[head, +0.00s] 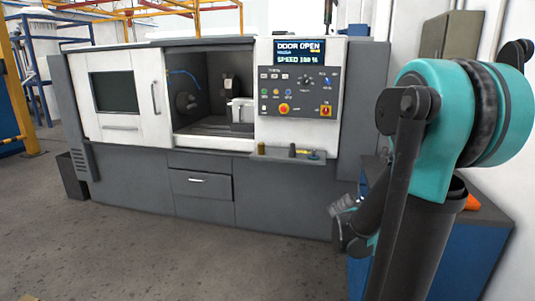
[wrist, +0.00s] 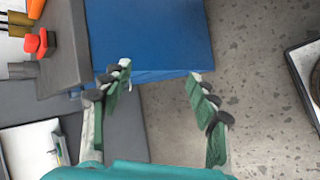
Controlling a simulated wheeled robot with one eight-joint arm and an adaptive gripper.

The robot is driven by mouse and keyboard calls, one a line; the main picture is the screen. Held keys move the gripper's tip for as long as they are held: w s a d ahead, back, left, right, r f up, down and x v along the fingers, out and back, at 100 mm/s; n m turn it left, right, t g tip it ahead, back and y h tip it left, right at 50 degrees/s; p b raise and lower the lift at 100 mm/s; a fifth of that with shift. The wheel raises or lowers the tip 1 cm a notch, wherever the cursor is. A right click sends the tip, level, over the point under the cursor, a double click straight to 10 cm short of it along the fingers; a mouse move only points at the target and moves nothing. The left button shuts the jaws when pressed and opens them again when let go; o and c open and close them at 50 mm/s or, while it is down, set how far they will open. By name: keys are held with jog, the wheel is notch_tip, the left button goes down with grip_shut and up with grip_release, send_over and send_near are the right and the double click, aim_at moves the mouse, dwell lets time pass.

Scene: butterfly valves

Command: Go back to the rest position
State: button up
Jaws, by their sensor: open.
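My gripper (head: 343,218) hangs low at the end of my teal and dark arm, at the right of the head view. It is partly hidden by my own arm links. In the wrist view my gripper (wrist: 159,72) shows its two padded fingers spread wide apart, with nothing between them. Past the fingertips lie a blue cabinet face (wrist: 150,35) and the speckled floor (wrist: 250,60). No valve can be made out in the head view.
A grey and white lathe (head: 200,190) has its door open and its display (head: 300,52) reads "DOOR OPEN". A blue cabinet (head: 480,245) stands behind my arm, with an orange item (head: 472,202) on top. The floor (head: 200,260) in front of the lathe is clear.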

jog(key=s+a+f+m+y, duration=0.2)
jog(key=s+a+m+y, duration=0.1)
jog(key=s+a, duration=0.3)
jog(key=s+a+f+m+y, duration=0.3)
jog(key=s+a+m+y, duration=0.1)
jog(key=a, duration=0.6)
jog(key=shift+s+m, duration=0.7)
jog(key=shift+s, duration=0.35)
